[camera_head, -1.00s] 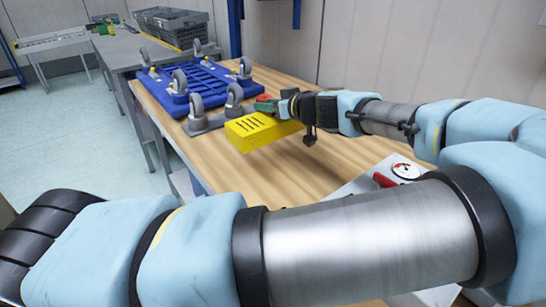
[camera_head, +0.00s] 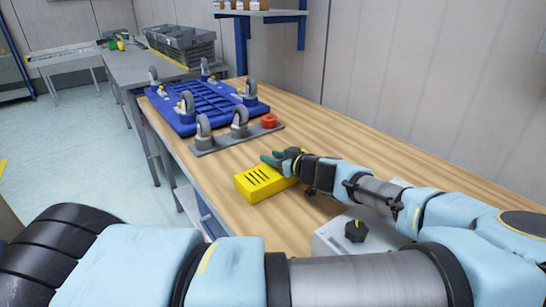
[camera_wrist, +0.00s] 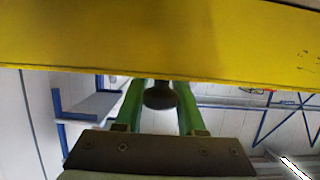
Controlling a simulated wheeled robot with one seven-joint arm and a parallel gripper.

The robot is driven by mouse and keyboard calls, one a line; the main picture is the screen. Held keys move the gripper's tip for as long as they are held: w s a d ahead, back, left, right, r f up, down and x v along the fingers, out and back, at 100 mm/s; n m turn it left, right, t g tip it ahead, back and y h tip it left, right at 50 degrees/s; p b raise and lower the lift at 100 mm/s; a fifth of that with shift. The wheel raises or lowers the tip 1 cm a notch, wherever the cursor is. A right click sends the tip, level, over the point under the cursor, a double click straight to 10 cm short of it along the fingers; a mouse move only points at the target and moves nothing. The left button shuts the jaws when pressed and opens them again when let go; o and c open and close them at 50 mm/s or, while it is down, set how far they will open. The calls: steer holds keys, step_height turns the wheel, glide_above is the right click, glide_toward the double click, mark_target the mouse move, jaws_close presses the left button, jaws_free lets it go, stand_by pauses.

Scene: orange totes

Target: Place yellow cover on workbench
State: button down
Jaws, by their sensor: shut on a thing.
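The yellow cover (camera_head: 265,183) is a box-like piece with dark slots on its top. In the head view it is at or just above the wooden workbench (camera_head: 330,130), near its front edge; I cannot tell whether it touches the surface. My gripper (camera_head: 283,158), with green fingers, is shut on the cover from its right and far side. In the wrist view the yellow cover (camera_wrist: 160,40) fills the top of the picture, and the green fingers (camera_wrist: 160,105) reach up to it. The fingertips are hidden behind the cover.
A blue dolly (camera_head: 205,104) lies wheels-up at the bench's far left. A grey box with a black knob (camera_head: 350,235) stands nearer me. The bench's back right is clear.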

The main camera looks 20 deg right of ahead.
steer(key=c, duration=0.5)
jaws_free()
steer(key=shift+f, duration=0.1)
steer(key=shift+r, duration=0.2)
steer(key=b+v, duration=0.1)
steer(key=v, duration=0.6)
steer(key=shift+s+d, duration=0.1)
steer(key=shift+s, duration=0.15)
